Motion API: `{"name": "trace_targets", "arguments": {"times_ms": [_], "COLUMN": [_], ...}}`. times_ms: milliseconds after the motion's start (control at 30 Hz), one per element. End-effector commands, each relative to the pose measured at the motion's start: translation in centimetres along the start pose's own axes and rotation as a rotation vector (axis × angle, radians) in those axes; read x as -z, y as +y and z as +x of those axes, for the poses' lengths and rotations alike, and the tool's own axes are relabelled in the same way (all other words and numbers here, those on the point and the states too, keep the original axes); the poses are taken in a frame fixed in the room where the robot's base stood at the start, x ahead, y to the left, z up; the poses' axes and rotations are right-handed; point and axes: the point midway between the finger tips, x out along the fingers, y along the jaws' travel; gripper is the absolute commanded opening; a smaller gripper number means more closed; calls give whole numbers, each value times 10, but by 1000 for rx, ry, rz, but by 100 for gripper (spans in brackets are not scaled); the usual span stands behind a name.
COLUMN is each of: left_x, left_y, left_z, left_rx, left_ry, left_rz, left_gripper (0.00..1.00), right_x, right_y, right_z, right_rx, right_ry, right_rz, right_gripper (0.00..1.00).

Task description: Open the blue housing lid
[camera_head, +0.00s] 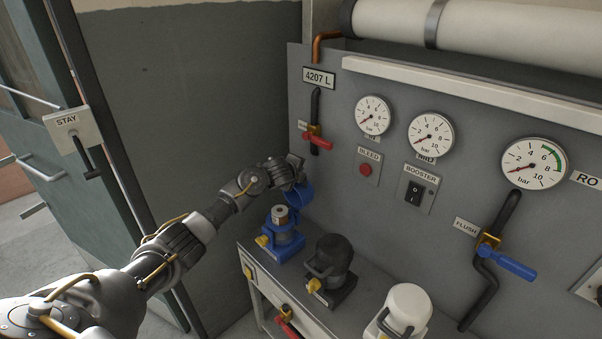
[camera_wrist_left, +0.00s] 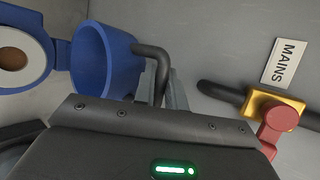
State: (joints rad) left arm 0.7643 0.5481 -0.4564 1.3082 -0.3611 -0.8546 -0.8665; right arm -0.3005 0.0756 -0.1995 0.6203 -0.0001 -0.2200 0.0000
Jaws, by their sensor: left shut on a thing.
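The blue housing (camera_head: 283,243) stands at the left end of the cabinet top, with its cartridge (camera_head: 280,214) exposed. Its blue lid (camera_head: 301,194) is off the cartridge, tilted up behind and right of the housing. In the left wrist view the lid (camera_wrist_left: 100,60) shows its hollow side, and the housing's round cartridge (camera_wrist_left: 16,56) is at the left edge. My left gripper (camera_head: 297,170) is shut on the lid's black handle (camera_wrist_left: 152,62), its fingers (camera_wrist_left: 174,92) partly hidden by the gripper body. My right gripper is out of view.
A black housing (camera_head: 332,262) and a white housing (camera_head: 407,306) stand to the right on the cabinet. Behind is the grey panel with gauges, a red-handled mains valve (camera_head: 318,138), also in the wrist view (camera_wrist_left: 275,122), and a blue-handled flush valve (camera_head: 508,262).

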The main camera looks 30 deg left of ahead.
Motion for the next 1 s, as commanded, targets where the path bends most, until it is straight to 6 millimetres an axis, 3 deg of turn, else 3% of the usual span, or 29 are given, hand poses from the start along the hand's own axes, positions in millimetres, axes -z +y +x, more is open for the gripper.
{"name": "trace_targets", "arguments": {"times_ms": [600, 633, 667, 1000], "left_x": [-7, -7, -7, -7], "left_y": [0, 0, 0, 2], "left_z": [2, 2, 2, 0], "left_rx": [-35, -35, -35, -38], "left_ry": [-9, -9, -9, -9], "left_rz": [8, 8, 8, 9], "left_gripper": [0, 16, 20, 21], "right_x": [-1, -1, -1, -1], "right_y": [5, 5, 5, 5], "right_z": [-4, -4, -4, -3], "right_rx": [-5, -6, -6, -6], "right_ry": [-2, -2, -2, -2], "right_rz": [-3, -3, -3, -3], "right_gripper": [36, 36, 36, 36]}}
